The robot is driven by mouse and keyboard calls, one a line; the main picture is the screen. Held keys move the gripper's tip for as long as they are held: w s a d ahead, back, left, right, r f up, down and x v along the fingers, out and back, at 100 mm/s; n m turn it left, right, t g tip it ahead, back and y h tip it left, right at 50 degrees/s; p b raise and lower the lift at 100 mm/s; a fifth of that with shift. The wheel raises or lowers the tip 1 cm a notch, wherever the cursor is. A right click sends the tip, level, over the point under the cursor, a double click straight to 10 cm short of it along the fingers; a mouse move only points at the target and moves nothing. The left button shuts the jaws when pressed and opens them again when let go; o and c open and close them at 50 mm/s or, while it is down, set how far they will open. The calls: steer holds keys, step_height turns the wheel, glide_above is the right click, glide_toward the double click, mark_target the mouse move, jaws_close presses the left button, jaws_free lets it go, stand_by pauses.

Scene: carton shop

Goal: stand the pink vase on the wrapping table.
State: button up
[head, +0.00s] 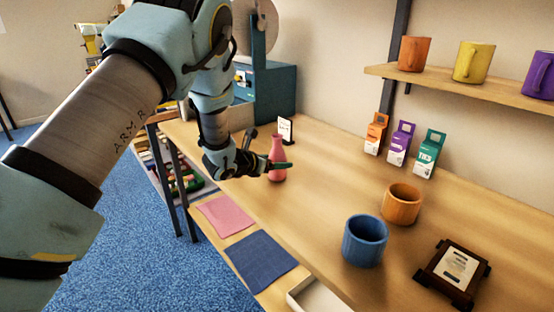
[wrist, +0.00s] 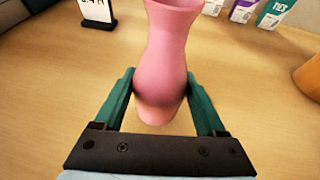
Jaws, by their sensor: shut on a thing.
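The pink vase (head: 277,150) is upright over the far left part of the wooden table (head: 325,165), in front of a small white sign. My gripper (head: 279,166) is shut on it around its body, coming from the left. In the wrist view the pink vase (wrist: 161,60) sits between the two green fingers of my gripper (wrist: 161,88), one on each side. Its base is close to the wood; I cannot tell whether it touches.
A small sign (head: 286,129) stands just behind the vase. A blue mug (head: 364,241), an orange mug (head: 402,204), a dark framed plaque (head: 453,272) and small cartons (head: 400,143) are to the right. Pink (head: 225,215) and blue (head: 261,263) cloths lie at the front edge.

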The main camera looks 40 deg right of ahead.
steer(key=shift+f, duration=0.1)
steer(key=o, duration=1.5)
steer(key=shift+o, duration=0.2)
steer(key=shift+r, duration=0.2)
steer(key=b+v, duration=0.4)
steer(key=v, duration=0.8)
steer(key=shift+w+f, duration=0.1)
